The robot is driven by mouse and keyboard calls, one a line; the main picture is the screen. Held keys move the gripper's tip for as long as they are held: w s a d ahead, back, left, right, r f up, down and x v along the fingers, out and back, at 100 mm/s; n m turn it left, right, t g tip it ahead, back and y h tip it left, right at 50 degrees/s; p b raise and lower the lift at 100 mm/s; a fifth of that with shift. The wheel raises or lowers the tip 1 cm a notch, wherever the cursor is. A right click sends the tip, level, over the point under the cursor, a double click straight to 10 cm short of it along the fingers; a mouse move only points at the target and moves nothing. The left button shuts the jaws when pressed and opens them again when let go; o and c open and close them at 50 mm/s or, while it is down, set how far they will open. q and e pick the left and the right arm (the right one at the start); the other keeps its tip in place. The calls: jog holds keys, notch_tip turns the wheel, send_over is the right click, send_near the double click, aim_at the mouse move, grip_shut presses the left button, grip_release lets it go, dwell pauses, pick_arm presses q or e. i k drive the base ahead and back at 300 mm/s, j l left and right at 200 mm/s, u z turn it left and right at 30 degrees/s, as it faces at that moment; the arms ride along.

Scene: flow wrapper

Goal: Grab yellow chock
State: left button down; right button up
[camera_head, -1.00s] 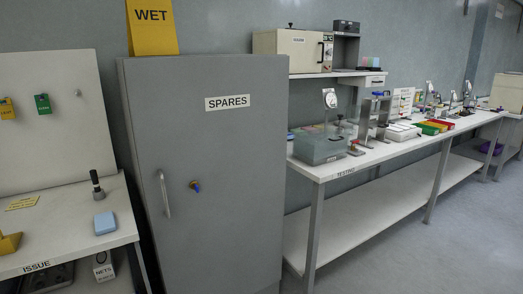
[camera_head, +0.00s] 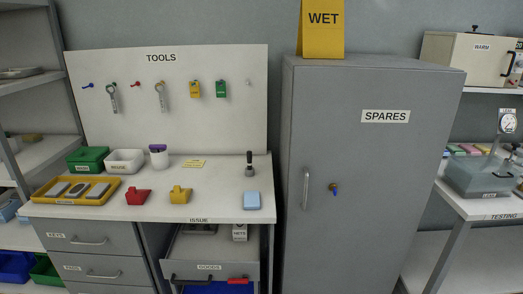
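The yellow chock (camera_head: 180,194) sits on the white top of the issue bench (camera_head: 222,205), near its front edge. A red chock (camera_head: 138,196) of similar shape sits to its left, apart from it. A light blue block (camera_head: 252,200) lies further right on the same bench top. Neither of my grippers shows in the head view.
A yellow tray (camera_head: 78,200) with grey pieces, a green bin (camera_head: 89,158) and a white bin (camera_head: 125,161) stand at the bench's left. A dark-handled tool (camera_head: 249,165) stands upright at the right. The grey SPARES cabinet (camera_head: 368,190) stands right of the bench. An open drawer (camera_head: 212,269) juts out below.

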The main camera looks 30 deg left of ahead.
aim_at(178, 195)
jog(key=u, duration=1.75)
